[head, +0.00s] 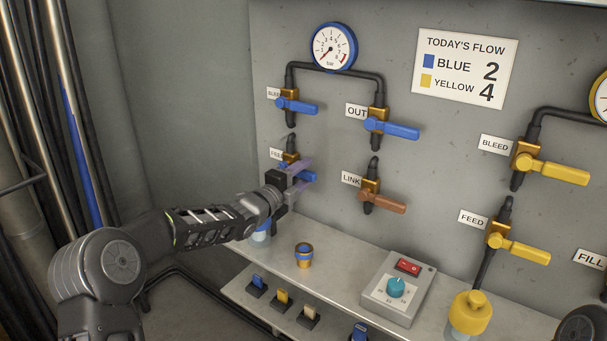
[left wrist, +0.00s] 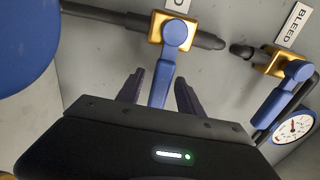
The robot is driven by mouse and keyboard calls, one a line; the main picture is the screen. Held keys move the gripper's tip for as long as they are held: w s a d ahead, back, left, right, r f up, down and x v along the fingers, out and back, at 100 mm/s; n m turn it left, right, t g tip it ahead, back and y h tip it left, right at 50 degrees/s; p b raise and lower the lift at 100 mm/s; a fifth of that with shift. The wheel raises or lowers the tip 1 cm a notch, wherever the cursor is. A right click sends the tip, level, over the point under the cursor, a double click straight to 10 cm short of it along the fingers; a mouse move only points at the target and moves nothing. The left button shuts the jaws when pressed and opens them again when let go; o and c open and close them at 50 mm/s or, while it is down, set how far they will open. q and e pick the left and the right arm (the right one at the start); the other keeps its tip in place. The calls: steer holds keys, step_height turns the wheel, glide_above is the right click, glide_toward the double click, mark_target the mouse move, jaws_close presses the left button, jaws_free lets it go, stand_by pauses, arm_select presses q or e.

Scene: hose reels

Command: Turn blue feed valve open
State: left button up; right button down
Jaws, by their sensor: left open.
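The blue feed valve (head: 291,157) is on the grey panel at the left, under the blue bleed valve; its label is partly hidden by my gripper. Its blue lever points right in the head view. In the left wrist view the brass body and blue lever (left wrist: 163,80) show clearly. My left gripper (head: 300,174) is open, with one finger on each side of the lever. In the left wrist view the gripper (left wrist: 159,90) shows gaps between both fingers and the lever. My right gripper is not in view.
Blue bleed (head: 295,104) and out (head: 390,127) valves sit above, and a brown-handled link valve (head: 382,198) to the right. Yellow bleed (head: 552,168) and feed (head: 518,245) valves are further right. A control box (head: 398,288) and a small brass-and-blue fitting (head: 304,255) stand on the shelf below.

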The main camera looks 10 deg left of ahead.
arm_select(q)
steer(key=shift+c, duration=0.4)
jaws_close()
stand_by(0.9)
